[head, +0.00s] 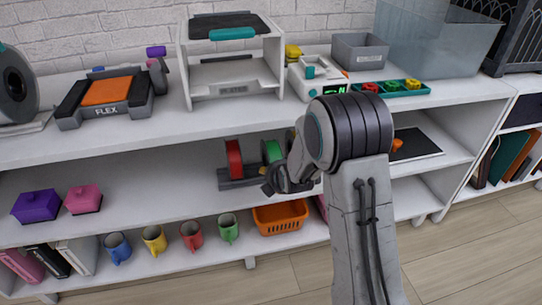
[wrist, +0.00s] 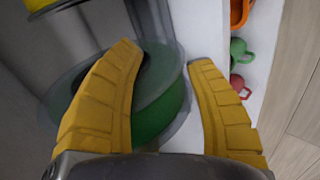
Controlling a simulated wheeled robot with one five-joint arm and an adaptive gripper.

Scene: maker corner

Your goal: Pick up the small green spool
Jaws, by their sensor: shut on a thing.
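The small green spool (head: 271,151) stands upright on the middle shelf, beside a red spool (head: 234,160) at the dark rack (head: 236,184). My gripper (head: 270,186) is at the spool's lower right side, partly in front of it. In the wrist view the green spool (wrist: 165,115) has clear flanges and lies between my two yellow fingers (wrist: 167,55). The left finger crosses its face and the right finger is at its outer side. My gripper is shut on it. My arm hides part of the spool and shelf in the head view.
Purple (head: 36,205) and pink (head: 83,199) boxes stand left on the same shelf. Mugs (head: 191,236) and an orange basket (head: 281,217) are below. A dark flat panel (head: 415,143) lies right of my arm. The shelf between the pink box and rack is clear.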

